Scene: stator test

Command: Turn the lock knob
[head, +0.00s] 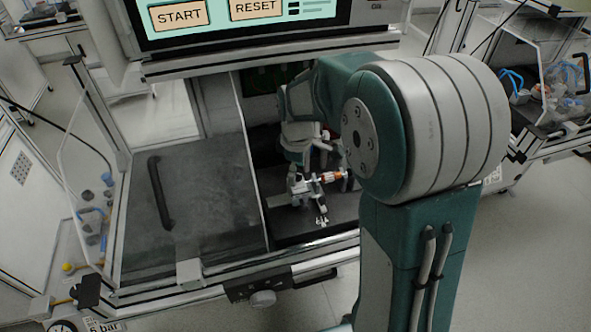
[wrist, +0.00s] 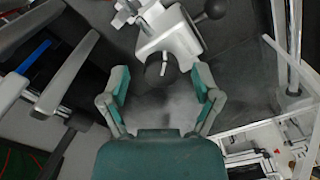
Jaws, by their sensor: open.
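A pale grey clamp-like fixture (wrist: 168,32) is at the top of the wrist view. A dark round knob (wrist: 153,70) with a light pin in front is on its near end, and a black ball-ended lever (wrist: 212,9) is at its upper right. I cannot tell for sure which is the lock knob. My gripper (wrist: 163,82) is open, its fingers on either side of the dark round knob, with gaps visible. In the head view, the fixture (head: 303,188) is on a dark surface, below my wrist; the fingertips are hard to make out there.
A sliding clear panel with a black handle (head: 160,192) is left of the fixture. A screen (head: 235,15) with START and RESET hangs above. An orange and white part (head: 331,177) is beside the fixture. Metal profiles (wrist: 290,45) are at right in the wrist view.

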